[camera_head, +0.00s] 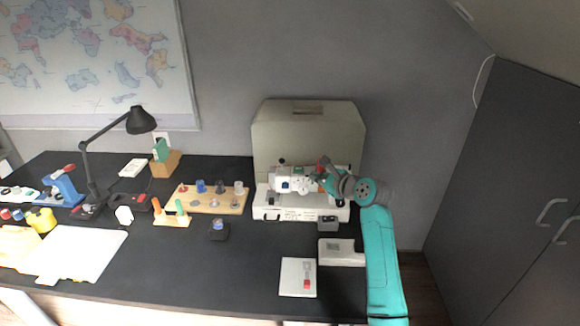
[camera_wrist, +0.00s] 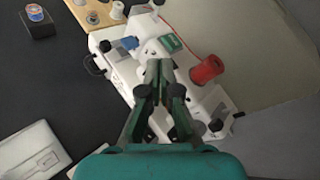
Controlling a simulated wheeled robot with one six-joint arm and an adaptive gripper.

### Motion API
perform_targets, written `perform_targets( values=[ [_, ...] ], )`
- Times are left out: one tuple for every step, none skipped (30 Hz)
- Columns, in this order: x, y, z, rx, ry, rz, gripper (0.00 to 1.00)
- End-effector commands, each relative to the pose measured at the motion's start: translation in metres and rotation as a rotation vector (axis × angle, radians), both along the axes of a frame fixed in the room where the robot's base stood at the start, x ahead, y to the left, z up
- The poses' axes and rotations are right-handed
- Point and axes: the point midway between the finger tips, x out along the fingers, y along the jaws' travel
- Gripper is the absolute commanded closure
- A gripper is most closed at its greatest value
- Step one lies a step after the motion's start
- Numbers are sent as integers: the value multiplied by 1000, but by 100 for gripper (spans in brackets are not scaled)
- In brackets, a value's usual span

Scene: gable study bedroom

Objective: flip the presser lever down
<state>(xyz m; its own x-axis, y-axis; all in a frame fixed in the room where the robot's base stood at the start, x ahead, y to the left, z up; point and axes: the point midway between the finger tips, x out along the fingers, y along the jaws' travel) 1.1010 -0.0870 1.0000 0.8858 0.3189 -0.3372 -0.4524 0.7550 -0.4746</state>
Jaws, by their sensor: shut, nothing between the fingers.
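A white sewing machine (camera_head: 273,212) stands toward the back of the dark desk, in front of its upright beige cover. It also shows in the wrist view (camera_wrist: 125,73), with a red spool (camera_wrist: 207,70) and a small green panel (camera_wrist: 171,43) on it. My gripper (camera_head: 325,182) is over the right part of the machine in the head view. In the wrist view my gripper (camera_wrist: 158,66) is shut and empty, its tips close to the machine's white head. I cannot tell whether they touch it. The presser lever cannot be made out in either view.
The beige cover (camera_head: 308,140) stands close behind the machine. A wooden spool board (camera_head: 210,205) is to its left. A white board with a red-tipped switch (camera_head: 298,277) and a pale block (camera_head: 341,252) lie in front. The desk's front middle is clear.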

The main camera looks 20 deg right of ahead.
Motion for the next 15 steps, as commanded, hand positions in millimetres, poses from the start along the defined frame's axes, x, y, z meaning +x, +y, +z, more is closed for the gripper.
perform_targets(
  values=[
    [5,2,-1,1,0,1,100],
    [8,4,-2,1,0,1,100],
    [13,6,-4,1,0,2,100],
    [18,8,-6,1,0,2,100],
    [22,9,-8,2,1,2,100],
    [28,11,-10,1,2,2,100],
    [33,13,-11,1,0,2,100],
    [38,14,-14,0,1,2,100],
    [44,17,-16,0,1,2,100],
    [49,18,-17,1,0,2,100],
    [53,20,-19,0,1,2,100],
    [59,22,-22,0,1,2,100],
    [63,24,-23,0,1,1,100],
    [67,25,-25,-1,1,2,100],
    [73,27,-26,-1,0,1,100]
  ],
)
